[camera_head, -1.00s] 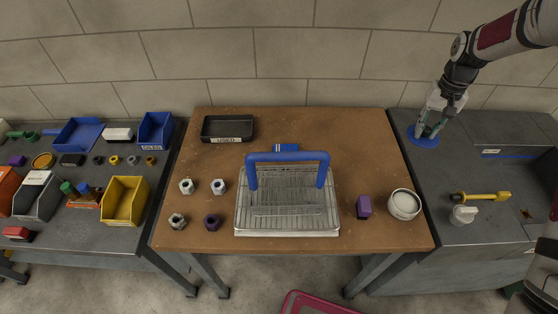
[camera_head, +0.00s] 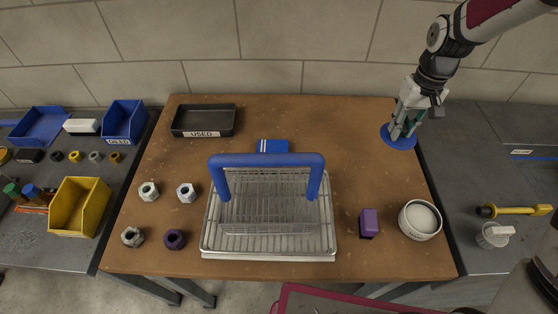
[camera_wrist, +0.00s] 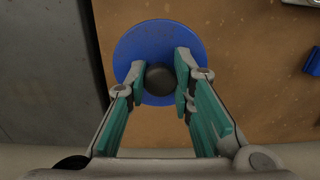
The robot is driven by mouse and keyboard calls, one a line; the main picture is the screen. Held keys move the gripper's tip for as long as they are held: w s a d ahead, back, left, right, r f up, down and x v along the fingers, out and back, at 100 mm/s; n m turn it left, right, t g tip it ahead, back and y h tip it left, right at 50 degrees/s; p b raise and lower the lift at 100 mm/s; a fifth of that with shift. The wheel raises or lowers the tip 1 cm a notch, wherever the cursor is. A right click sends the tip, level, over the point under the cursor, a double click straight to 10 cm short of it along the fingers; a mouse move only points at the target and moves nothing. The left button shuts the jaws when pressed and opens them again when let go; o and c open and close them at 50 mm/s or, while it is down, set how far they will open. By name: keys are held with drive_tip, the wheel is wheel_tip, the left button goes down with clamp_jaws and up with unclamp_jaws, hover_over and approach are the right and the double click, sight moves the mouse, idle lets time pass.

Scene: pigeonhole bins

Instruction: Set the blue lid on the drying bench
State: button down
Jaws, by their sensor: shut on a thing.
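The blue lid (camera_head: 399,145) is a flat round disc. In the wrist view the lid (camera_wrist: 140,48) shows a dark round knob in its middle. My gripper (camera_head: 404,130) is shut on this knob from above, and the fingers (camera_wrist: 160,76) stand on both sides of it. The lid is over the back right corner of the brown-topped bench (camera_head: 300,112), near the seam with the grey bench. Whether the lid touches the top or hangs just above it, I cannot tell.
A wire rack (camera_head: 268,236) with a blue handle (camera_head: 266,160) fills the middle. A white round container (camera_head: 420,220) and a purple block (camera_head: 369,222) stand front right. A black tray (camera_head: 203,120) is back left. The brown top between rack and lid is clear.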

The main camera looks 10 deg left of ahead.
drive_tip(key=s+n+b, duration=0.1)
drive_tip(key=s+r+n+b, duration=0.1)
drive_tip(key=n, duration=0.1)
drive_tip(key=shift+s+r+n, duration=0.1)
drive_tip(key=shift+r+n, duration=0.2)
wheel_tip(320, 180, down, 10)
idle(0.4)
drive_tip(key=shift+f, duration=0.1)
drive_tip(key=c, duration=1.4)
unclamp_jaws()
